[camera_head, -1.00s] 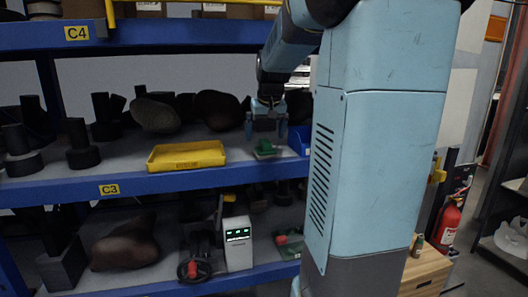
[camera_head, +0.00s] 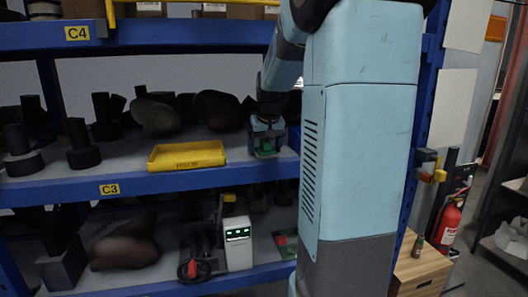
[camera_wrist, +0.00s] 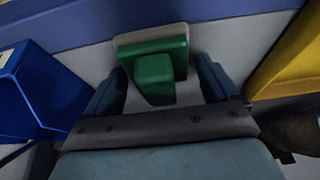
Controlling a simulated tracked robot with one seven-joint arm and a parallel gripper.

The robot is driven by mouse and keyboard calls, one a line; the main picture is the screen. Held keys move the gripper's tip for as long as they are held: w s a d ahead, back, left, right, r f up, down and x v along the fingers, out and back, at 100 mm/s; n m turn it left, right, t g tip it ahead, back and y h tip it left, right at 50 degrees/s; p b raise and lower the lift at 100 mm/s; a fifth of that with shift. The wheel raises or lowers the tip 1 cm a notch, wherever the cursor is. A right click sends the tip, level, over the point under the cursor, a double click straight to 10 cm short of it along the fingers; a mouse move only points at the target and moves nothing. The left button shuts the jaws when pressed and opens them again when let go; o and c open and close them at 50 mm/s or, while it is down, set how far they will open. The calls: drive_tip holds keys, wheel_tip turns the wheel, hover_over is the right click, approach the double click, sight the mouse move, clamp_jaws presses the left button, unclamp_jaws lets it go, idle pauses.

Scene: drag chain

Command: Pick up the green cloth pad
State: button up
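The green cloth pad (camera_head: 265,147) lies on the C3 shelf, right of the yellow tray. In the wrist view the green pad (camera_wrist: 154,74) looks like a green block with a raised part and a pale edge on its far side. My gripper (camera_head: 267,143) is down at the pad on the shelf. In the wrist view my gripper (camera_wrist: 160,68) is open, with one finger on each side of the pad. Narrow gaps show between the fingers and the pad.
The yellow tray (camera_head: 187,163) stands left of the pad. A blue bin (camera_wrist: 36,92) stands close on the pad's other side. Dark objects (camera_head: 82,145) fill the back and left of the shelf. The upper C4 shelf (camera_head: 190,35) hangs above.

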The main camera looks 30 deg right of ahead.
sight(264, 139)
drive_tip(key=c, duration=0.9)
drive_tip(key=shift+r, duration=0.3)
wheel_tip(264, 139, up, 2)
drive_tip(key=shift+r, duration=0.2)
drive_tip(key=s+r, duration=0.3)
drive_tip(key=s, duration=0.1)
drive_tip(key=s+r, duration=0.3)
drive_tip(key=s, duration=0.2)
drive_tip(key=s+r, duration=0.4)
drive_tip(key=s, duration=0.1)
drive_tip(key=shift+d, duration=0.25)
